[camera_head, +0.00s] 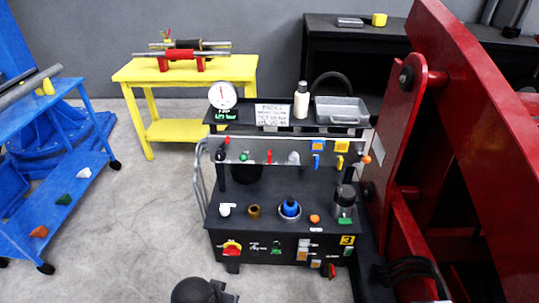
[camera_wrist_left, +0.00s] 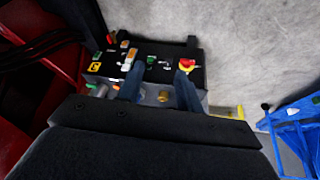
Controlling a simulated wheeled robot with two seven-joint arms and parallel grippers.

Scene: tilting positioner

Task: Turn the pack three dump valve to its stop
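Pack three is the black cart (camera_head: 285,181) with a yellow "3" label (camera_head: 347,240). Its labels are too small to read, so I cannot tell which control is the dump valve. The front panel has a red-and-yellow rotary knob (camera_head: 232,248) at left and a red handle (camera_head: 331,270) at lower right. The upper panel has a red lever (camera_head: 268,156) and a green knob (camera_head: 243,156). My left gripper (camera_wrist_left: 160,75) is open and empty in the left wrist view, fingers toward the cart. The rotary knob shows there too (camera_wrist_left: 187,64). My right gripper is not in view.
A gauge (camera_head: 222,95) and tray (camera_head: 342,110) sit on top. A red machine frame (camera_head: 475,120) stands close right.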

